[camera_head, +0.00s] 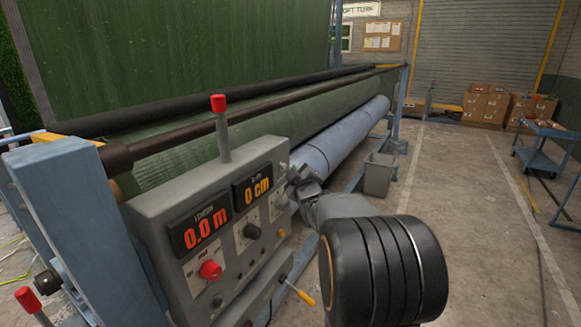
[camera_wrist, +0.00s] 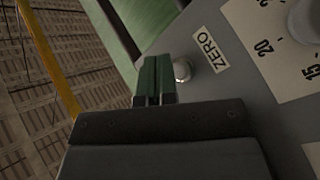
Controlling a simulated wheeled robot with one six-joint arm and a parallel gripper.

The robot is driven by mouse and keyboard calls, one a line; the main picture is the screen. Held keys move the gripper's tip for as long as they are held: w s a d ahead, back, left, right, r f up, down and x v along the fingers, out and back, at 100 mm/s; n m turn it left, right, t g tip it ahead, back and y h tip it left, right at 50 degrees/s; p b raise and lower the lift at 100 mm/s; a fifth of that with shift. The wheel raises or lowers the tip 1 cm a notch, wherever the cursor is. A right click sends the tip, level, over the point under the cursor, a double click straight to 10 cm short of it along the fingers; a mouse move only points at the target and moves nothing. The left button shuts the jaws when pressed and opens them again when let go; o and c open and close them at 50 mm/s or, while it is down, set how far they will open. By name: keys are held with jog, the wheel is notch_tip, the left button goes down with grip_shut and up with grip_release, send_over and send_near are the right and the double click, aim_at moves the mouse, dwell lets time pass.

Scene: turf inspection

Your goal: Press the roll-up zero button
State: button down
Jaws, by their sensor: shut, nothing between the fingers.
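A small round silver button (camera_wrist: 182,70) sits on the grey panel beside a label reading ZERO (camera_wrist: 207,50) in the wrist view. My gripper (camera_wrist: 155,68) is shut and empty, its green-faced fingers side by side just left of the button. Whether the fingertips touch the panel cannot be told. In the head view my gripper (camera_head: 297,176) is at the right edge of the control panel (camera_head: 163,215), near the right-hand display (camera_head: 257,190), which reads 0 cm. The button cannot be made out in the head view.
The panel carries a display reading 0.0 m (camera_head: 204,226), a red knob (camera_head: 210,270), a black knob (camera_head: 252,231), a red-topped lever (camera_head: 219,104) and a yellow-handled lever (camera_head: 303,297). A numbered dial plate (camera_wrist: 275,45) lies right of the label. Rollers run behind the panel.

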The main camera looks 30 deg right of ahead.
jog(key=s, duration=0.1)
jog(key=s+d, duration=0.1)
jog(key=s, duration=0.1)
jog(key=s+d, duration=0.1)
jog(key=shift+s+d, duration=0.15)
jog(key=shift+s, duration=0.05)
dwell(0.5)
dwell(0.7)
